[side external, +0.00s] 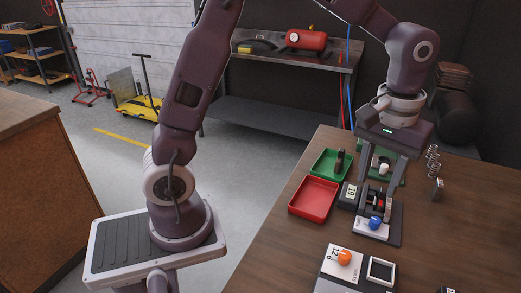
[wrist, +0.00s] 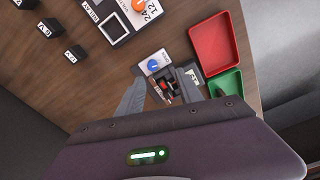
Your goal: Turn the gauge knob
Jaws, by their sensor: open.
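A blue knob (side external: 375,223) sits on a small light plate in front of a dark fixture (side external: 396,232). It also shows in the wrist view (wrist: 153,67). An orange knob (side external: 344,257) sits on a white dial plate (side external: 330,268) marked with 6, 12 and VOLTS; part of it shows at the wrist view's top edge (wrist: 138,5). I cannot read which knob is the gauge knob. My gripper (side external: 376,194) points down over the dark fixture, behind the blue knob. Its fingers are apart with nothing held between them.
A red tray (side external: 314,198) and a green tray (side external: 325,164) lie left of the fixture. A block marked 19 (side external: 349,196) stands close to my gripper. A square-framed block (side external: 381,271) is beside the dial plate.

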